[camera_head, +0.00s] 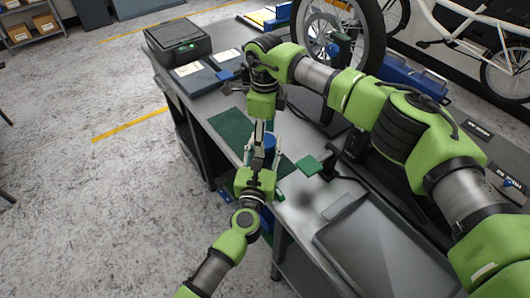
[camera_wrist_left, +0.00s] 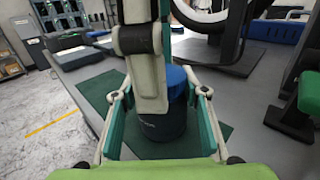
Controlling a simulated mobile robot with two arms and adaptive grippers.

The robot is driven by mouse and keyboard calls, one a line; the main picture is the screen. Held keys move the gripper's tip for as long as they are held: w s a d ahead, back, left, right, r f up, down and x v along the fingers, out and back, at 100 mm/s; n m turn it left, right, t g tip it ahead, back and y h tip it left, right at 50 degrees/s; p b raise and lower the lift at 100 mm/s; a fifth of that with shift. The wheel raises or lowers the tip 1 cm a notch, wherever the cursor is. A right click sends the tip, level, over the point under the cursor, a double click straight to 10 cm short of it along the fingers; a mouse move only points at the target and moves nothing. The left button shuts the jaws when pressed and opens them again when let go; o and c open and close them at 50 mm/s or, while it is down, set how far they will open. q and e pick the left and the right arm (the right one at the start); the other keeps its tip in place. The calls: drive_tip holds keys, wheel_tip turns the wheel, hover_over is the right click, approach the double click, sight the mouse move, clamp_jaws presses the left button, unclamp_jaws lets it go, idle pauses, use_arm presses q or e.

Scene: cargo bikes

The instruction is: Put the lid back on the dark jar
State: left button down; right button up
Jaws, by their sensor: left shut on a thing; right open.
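The dark jar (camera_wrist_left: 162,127) stands upright on a dark green mat (camera_wrist_left: 100,88). A blue lid (camera_wrist_left: 178,80) shows at its top, partly hidden by a finger of my right gripper; I cannot tell how well it is seated. In the head view the blue lid (camera_head: 269,142) shows between the grippers. My left gripper (camera_head: 262,156) reaches in from the near side and is shut on the jar, one finger on each side (camera_wrist_left: 162,122). My right gripper (camera_head: 262,128) points down from above, open, its fingers close to the lid.
A green square plate (camera_head: 307,166) on a black stand is right of the jar. A grey tray (camera_head: 345,215) lies at the near right of the bench. A black case (camera_head: 178,42), a bicycle wheel (camera_head: 377,35) and a blue box (camera_head: 412,72) are farther back.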

use_arm(q)
drive_tip(key=shift+f, duration=0.15)
use_arm(e)
wheel_tip(320, 180, up, 12)
idle(0.4)
use_arm(q)
drive_tip(key=c, duration=1.2)
unclamp_jaws()
drive_tip(key=shift+o, duration=0.2)
drive_tip(key=s+a, duration=0.2)
drive_tip(key=s, duration=0.9)
drive_tip(key=shift+s, duration=0.4)
